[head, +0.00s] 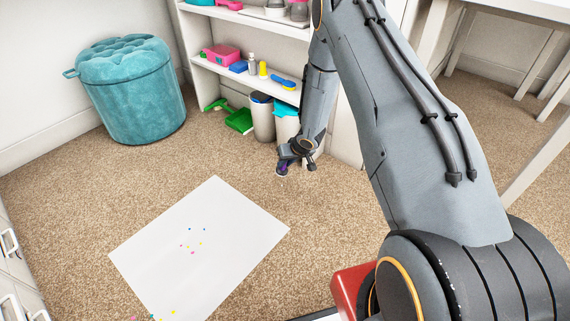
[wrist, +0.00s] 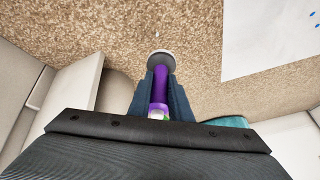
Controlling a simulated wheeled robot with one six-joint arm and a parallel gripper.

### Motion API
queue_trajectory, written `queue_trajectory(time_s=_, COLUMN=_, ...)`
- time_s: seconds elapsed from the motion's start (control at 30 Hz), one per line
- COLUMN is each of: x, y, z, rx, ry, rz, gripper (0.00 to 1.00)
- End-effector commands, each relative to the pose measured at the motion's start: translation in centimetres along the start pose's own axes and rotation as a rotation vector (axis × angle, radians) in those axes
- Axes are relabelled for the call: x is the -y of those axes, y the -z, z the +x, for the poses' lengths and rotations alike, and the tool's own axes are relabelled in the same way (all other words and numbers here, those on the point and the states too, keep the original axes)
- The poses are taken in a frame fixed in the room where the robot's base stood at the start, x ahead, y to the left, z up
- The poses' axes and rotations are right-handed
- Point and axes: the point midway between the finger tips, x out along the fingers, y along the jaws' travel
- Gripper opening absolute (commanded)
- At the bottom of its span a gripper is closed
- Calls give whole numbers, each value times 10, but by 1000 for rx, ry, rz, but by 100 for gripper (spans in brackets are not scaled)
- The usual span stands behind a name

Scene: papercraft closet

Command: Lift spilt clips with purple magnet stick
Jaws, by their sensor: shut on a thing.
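The purple magnet stick (wrist: 160,85) is held between the fingers of my gripper (wrist: 160,95) in the wrist view, with its round grey end pointing away from the gripper. In the head view my gripper (head: 290,160) hangs low over the carpet in front of the shelf, and a bit of the purple stick (head: 282,168) shows at it. Small coloured clips (head: 192,244) lie on a white sheet on the floor, left of and nearer than my gripper. More clips (head: 152,318) lie at the sheet's near edge. Nothing visible hangs on the stick's end.
The white sheet (head: 215,220) lies flat on the carpet. A shelf unit (head: 235,75) stands behind my gripper, with bins (head: 262,118) and a green dustpan (head: 238,121) at its foot. A teal pouffe (head: 130,95) stands at the back left. Carpet between gripper and sheet is clear.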

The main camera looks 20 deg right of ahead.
Motion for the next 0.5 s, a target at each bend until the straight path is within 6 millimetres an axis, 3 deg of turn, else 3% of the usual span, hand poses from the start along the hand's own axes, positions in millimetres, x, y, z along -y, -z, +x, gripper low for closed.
queue_trajectory(time_s=0.23, x=0, y=-2, z=0, rx=0, ry=0, rz=2, gripper=0)
queue_trajectory(time_s=0.5, x=-6, y=-17, z=30, rx=1, ry=0, rz=2, gripper=0)
